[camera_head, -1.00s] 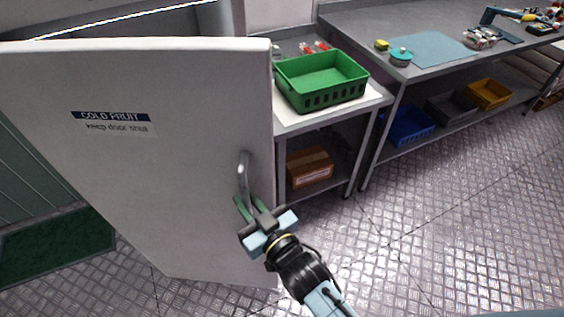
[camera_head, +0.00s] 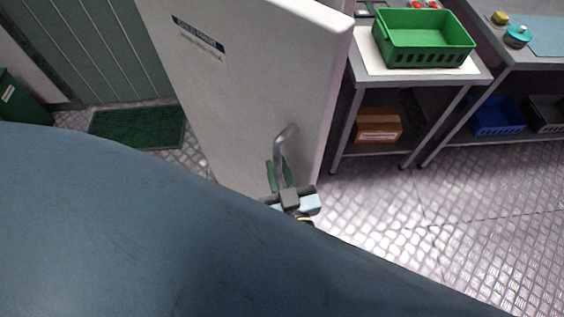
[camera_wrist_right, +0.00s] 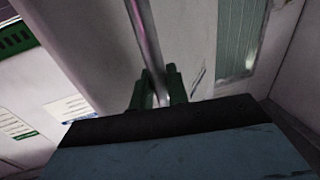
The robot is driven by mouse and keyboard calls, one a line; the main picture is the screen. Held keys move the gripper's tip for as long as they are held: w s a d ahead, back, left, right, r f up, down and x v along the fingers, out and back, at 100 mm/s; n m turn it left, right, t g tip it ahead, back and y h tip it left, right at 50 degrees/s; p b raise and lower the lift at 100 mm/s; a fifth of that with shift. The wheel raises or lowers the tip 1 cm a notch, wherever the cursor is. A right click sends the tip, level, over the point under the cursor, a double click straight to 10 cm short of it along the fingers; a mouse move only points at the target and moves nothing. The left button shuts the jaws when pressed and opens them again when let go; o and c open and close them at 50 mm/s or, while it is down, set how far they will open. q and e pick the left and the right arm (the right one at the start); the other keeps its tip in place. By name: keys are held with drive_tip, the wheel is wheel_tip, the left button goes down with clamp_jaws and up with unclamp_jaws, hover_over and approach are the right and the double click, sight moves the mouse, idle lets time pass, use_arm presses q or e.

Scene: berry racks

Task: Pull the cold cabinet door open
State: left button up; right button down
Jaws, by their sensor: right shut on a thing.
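The cold cabinet door (camera_head: 240,85) is a thick white panel standing out at an angle in the head view, with a dark label strip. Its grey bar handle (camera_head: 283,140) is near the right edge of the door. My right gripper (camera_head: 279,175) has its green fingers around the lower part of the handle. In the right wrist view, the fingers (camera_wrist_right: 157,92) are shut on the handle bar (camera_wrist_right: 146,45). My left gripper is not in view. A large blue-grey part of mine hides the lower left of the head view.
A green crate (camera_head: 425,57) stands on a side table (camera_head: 375,72) right of the door, with a cardboard box (camera_head: 378,126) on its shelf. A green mat (camera_head: 137,127) lies on the floor at left. Open metal floor (camera_head: 460,195) lies at right.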

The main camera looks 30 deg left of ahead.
drive_tip(key=c, duration=1.4)
unclamp_jaws()
drive_tip(key=shift+a, duration=0.15)
drive_tip(key=shift+c, duration=0.2)
drive_tip(key=v, duration=1.3)
drive_tip(key=shift+s, duration=0.1)
